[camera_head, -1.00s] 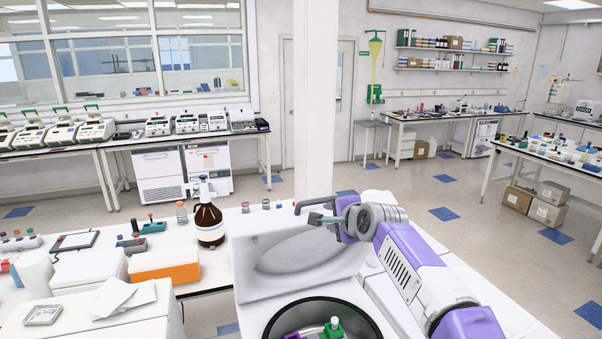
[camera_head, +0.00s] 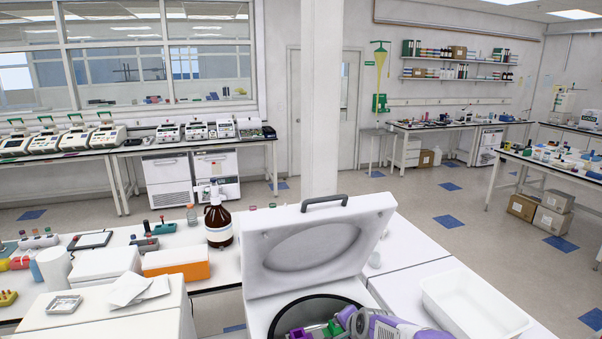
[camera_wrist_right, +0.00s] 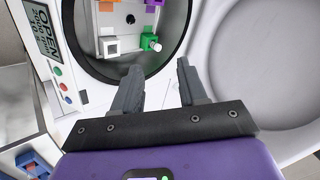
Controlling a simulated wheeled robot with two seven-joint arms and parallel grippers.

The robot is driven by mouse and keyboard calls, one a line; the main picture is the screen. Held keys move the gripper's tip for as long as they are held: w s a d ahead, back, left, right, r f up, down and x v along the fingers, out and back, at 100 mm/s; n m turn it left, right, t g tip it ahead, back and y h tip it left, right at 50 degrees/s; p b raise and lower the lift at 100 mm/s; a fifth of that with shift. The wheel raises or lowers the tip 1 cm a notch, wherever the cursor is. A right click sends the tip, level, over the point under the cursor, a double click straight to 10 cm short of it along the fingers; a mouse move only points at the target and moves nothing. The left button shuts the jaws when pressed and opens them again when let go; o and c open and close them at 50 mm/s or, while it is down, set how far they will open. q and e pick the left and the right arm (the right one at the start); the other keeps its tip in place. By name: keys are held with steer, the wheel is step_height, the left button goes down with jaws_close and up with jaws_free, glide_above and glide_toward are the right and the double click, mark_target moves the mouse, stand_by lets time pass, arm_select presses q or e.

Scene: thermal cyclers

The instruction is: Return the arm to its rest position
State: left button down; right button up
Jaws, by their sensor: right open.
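My right gripper (camera_wrist_right: 158,76) is open and empty in the right wrist view, its two dark fingers apart near the rim of the centrifuge bowl (camera_wrist_right: 78,52). In the head view my right arm's purple and grey end (camera_head: 378,325) shows at the bottom edge, in front of the bowl; its fingertips are hard to make out there. The white centrifuge lid (camera_head: 275,278) stands open with a dark handle (camera_head: 324,201) on top. Inside the bowl are purple, orange, white and green (camera_wrist_right: 149,41) holders; a white-capped tube sits in the green one. My left gripper is out of view.
A white open tray (camera_head: 475,310) lies right of the centrifuge. A brown bottle (camera_head: 218,222), an orange box (camera_head: 176,263) and white boxes stand to the left. The centrifuge panel (camera_wrist_right: 47,50) has coloured buttons.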

steer(key=s+d+f+n+g, duration=0.15)
steer(key=s+f, duration=0.45)
steer(key=f, duration=0.7)
steer(key=s+a+f+n+g+y+b, duration=0.1)
steer(key=s+f+n+g, duration=0.1)
steer(key=s+f, duration=0.6)
steer(key=s+a+f+n+g, duration=0.1)
steer(key=s+f+n+g, duration=0.15)
steer(key=s, duration=0.95)
steer(key=s+a+f+n+g+y+b, duration=0.1)
steer(key=s+a+f+n, duration=0.1)
steer(key=s+f, duration=0.6)
arm_select(q)
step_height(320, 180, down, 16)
steer(key=b, duration=1.4)
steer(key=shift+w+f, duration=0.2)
arm_select(e)
step_height(320, 180, down, 13)
steer(key=s, duration=0.2)
steer(key=shift+d+r, duration=0.15)
steer(key=shift+d, duration=0.05)
